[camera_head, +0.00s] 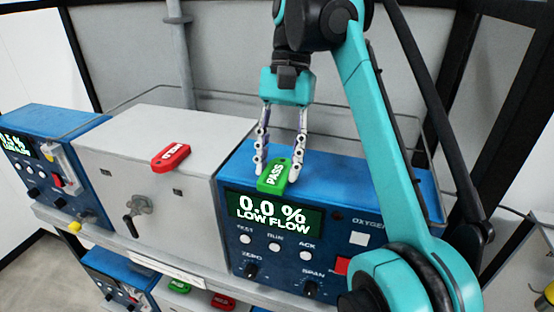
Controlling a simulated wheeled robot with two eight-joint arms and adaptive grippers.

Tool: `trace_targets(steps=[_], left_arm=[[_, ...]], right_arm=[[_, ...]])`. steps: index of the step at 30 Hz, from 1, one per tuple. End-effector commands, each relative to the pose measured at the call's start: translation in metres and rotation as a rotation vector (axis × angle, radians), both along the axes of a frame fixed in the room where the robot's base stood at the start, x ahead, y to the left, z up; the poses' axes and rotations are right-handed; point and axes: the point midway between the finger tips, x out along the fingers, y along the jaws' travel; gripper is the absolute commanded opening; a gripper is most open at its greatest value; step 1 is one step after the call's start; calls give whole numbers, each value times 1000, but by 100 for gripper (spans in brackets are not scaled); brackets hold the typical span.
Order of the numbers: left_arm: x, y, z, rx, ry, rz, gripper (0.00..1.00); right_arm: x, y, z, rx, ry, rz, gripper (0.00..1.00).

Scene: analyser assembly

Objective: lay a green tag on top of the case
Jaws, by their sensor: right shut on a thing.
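My right gripper (279,172) points down over the front part of the blue analyser case (343,176) in the head view. Its two fingers are on either side of a green tag marked PASS (273,178), and it is shut on that tag. The tag is at the front top edge of the case, above the display reading 0.0 % LOW FLOW (272,213). I cannot tell whether the tag touches the case top. My left gripper is not in view.
A grey case (120,131) with a red tag (171,157) on top stands to the left. Another blue analyser (50,119) is at the far left. Lower down are another green tag (180,286) and red tag (223,301). A wire rail runs behind the cases.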

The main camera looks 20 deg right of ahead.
Motion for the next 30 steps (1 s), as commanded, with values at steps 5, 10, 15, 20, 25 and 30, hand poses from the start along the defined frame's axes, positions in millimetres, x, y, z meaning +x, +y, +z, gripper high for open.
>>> trace_targets(steps=[5, 10, 15, 20, 25, 30], left_arm=[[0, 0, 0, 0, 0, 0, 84], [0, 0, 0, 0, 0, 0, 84], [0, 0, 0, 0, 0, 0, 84], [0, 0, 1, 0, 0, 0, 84], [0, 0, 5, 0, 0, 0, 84], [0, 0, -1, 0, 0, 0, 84]], right_arm=[[0, 0, 0, 0, 0, 0, 12], [0, 0, 0, 0, 0, 0, 63], [0, 0, 0, 0, 0, 0, 63], [-2, 2, 3, 0, 0, 1, 63], [-16, 11, 18, 1, -1, 3, 63], [-44, 30, 21, 0, -1, 3, 63]])
